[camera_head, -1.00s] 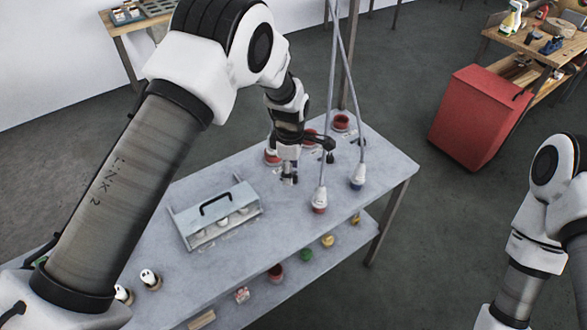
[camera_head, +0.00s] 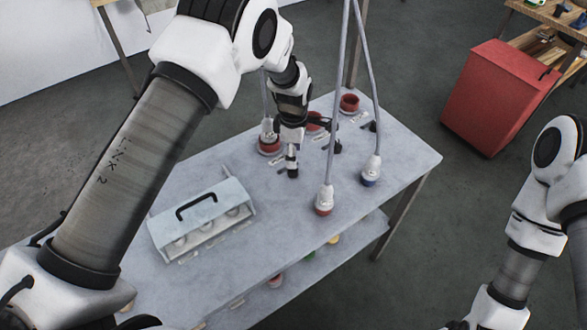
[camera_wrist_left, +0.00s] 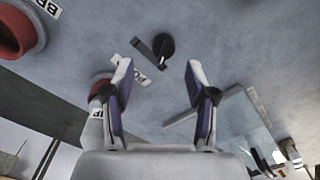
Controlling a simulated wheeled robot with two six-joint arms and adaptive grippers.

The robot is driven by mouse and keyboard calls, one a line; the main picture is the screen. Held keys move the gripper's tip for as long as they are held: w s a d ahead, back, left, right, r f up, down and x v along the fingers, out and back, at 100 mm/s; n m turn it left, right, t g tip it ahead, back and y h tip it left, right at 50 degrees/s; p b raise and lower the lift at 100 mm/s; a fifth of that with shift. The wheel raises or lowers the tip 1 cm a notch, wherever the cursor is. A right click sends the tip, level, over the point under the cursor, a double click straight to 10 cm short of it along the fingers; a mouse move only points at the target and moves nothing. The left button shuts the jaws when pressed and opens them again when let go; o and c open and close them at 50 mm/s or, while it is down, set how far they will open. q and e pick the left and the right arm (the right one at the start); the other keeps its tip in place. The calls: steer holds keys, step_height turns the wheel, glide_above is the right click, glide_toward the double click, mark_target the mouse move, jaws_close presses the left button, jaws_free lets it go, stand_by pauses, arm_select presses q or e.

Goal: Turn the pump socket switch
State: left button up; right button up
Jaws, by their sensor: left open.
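My left gripper (camera_head: 314,160) is low over the grey table, with its fingers apart. In the left wrist view the gripper (camera_wrist_left: 158,78) is open and empty. A round black switch knob (camera_wrist_left: 161,46) with a pale pointer mark lies just beyond the fingertips, apart from them. A white label (camera_wrist_left: 128,66) beside it is partly hidden by a finger. A red socket (camera_wrist_left: 101,84) is half hidden behind that finger. In the head view a red socket (camera_head: 270,147) holds a white plug. Two more red sockets (camera_head: 349,103) (camera_head: 314,119) stand behind, one partly hidden by the gripper. My right gripper is out of view.
Two hanging cables end in white plugs (camera_head: 325,197) (camera_head: 371,168) at the right of the table (camera_head: 265,235). A pale case (camera_head: 222,195) with a black handle stands left of the gripper. A red cabinet (camera_head: 500,95) stands beyond the table.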

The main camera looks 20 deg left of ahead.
mark_target(293, 171)
arm_select(q)
steer(key=f, duration=0.1)
steer(key=f+p, duration=0.1)
steer(key=f, duration=0.3)
steer(key=shift+s+p, duration=0.3)
steer(key=shift+s, duration=0.1)
steer(key=shift+w+f, duration=0.25)
steer(key=shift+f, duration=0.15)
steer(key=shift+s+r, duration=0.1)
steer(key=shift+s, duration=0.05)
jaws_close()
steer(key=shift+m+b, duration=0.9)
steer(key=shift+m, duration=0.3)
steer(key=m+b, duration=0.1)
steer(key=m, duration=0.1)
steer(key=shift+m, duration=0.3)
steer(key=m+b, duration=0.1)
steer(key=m, duration=0.2)
steer(key=shift+m, duration=0.3)
steer(key=shift+m+b, duration=0.35)
steer(key=shift+m, duration=1.35)
steer(key=shift+s, duration=0.1)
